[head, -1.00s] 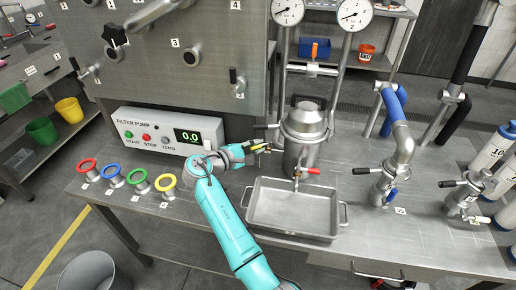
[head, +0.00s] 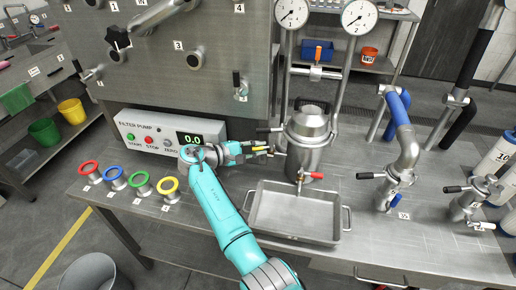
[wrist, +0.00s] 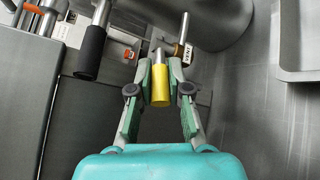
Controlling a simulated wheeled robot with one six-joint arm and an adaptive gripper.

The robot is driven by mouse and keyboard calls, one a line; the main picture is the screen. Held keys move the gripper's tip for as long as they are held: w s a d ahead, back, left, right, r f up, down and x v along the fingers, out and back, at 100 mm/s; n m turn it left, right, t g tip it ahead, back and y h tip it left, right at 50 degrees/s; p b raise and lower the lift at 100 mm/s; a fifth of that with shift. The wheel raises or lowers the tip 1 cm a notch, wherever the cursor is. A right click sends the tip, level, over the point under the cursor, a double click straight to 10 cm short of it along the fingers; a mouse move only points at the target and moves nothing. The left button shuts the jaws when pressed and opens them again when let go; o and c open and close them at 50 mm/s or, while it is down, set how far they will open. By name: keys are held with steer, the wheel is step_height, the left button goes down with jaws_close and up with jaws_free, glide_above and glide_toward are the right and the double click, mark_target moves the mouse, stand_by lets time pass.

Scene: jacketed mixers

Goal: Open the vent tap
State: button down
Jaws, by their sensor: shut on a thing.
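The vent tap has a yellow lever handle (wrist: 160,85), seen in the wrist view between my two fingertips. My gripper (wrist: 160,90) is shut on this handle, with one finger on each side. In the head view my gripper (head: 262,150) reaches to the left side of the steel filter vessel (head: 308,140), at the yellow handle. The tap's body is mostly hidden there by the fingers.
A black-handled lever (head: 270,130) sits just above my gripper, near the vessel. A red-handled tap (head: 314,175) is at the vessel's front, above a steel tray (head: 340,222). The filter pump box (head: 150,128) stands left, behind several coloured rings (head: 168,185).

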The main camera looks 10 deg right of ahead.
steer(key=c, duration=1.1)
jaws_free()
steer(key=v, duration=1.2)
steer(key=shift+w+f, duration=0.1)
